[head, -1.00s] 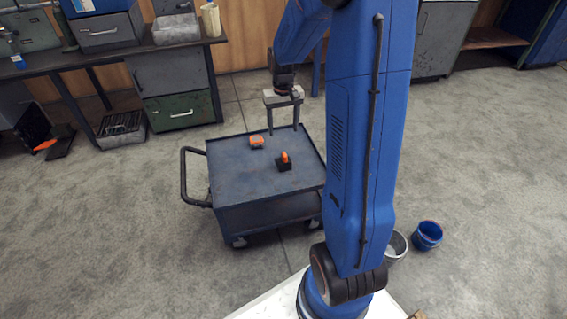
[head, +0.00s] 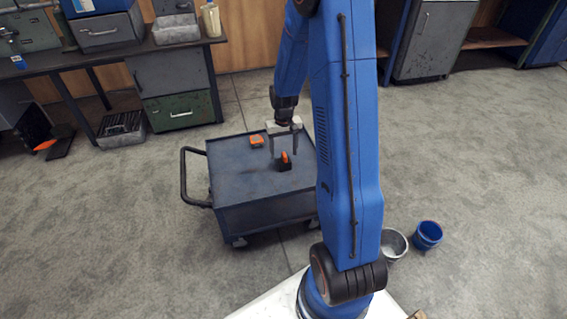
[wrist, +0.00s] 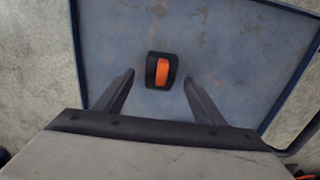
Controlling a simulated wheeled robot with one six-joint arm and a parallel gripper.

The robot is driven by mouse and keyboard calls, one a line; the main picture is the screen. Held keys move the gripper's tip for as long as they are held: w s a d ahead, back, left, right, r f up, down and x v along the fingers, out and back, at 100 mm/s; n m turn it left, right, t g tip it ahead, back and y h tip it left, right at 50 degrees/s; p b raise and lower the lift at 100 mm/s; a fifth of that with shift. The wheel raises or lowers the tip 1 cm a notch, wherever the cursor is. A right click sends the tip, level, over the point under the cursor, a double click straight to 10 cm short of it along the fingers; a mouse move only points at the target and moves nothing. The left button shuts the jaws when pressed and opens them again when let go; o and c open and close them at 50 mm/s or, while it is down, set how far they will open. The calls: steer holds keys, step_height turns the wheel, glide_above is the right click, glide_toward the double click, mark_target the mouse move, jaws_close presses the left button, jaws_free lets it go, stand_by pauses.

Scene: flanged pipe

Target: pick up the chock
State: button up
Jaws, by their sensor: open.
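The chock (head: 285,165) is a small black block with an orange strip on top, standing on the blue cart top (head: 232,180). In the wrist view the chock (wrist: 152,70) lies just beyond and between the two fingertips, orange strip facing up. My gripper (head: 284,154) is open and points down over the chock, with one finger to each side of it in the picture. In the wrist view my gripper (wrist: 159,77) has clear gaps on both sides of the chock. No contact shows; the exact height above the cart is hard to tell.
A small orange and grey item (head: 256,141) lies behind and left of the chock on the cart. The cart has a raised rim and a dark push handle (head: 184,180) at its left. A blue bucket (head: 428,235) and a grey bucket (head: 394,243) stand on the floor at right.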

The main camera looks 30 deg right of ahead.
mark_target(283, 160)
steer(key=shift+a+f, duration=0.1)
steer(key=shift+f, duration=2.5)
steer(key=c, duration=1.3)
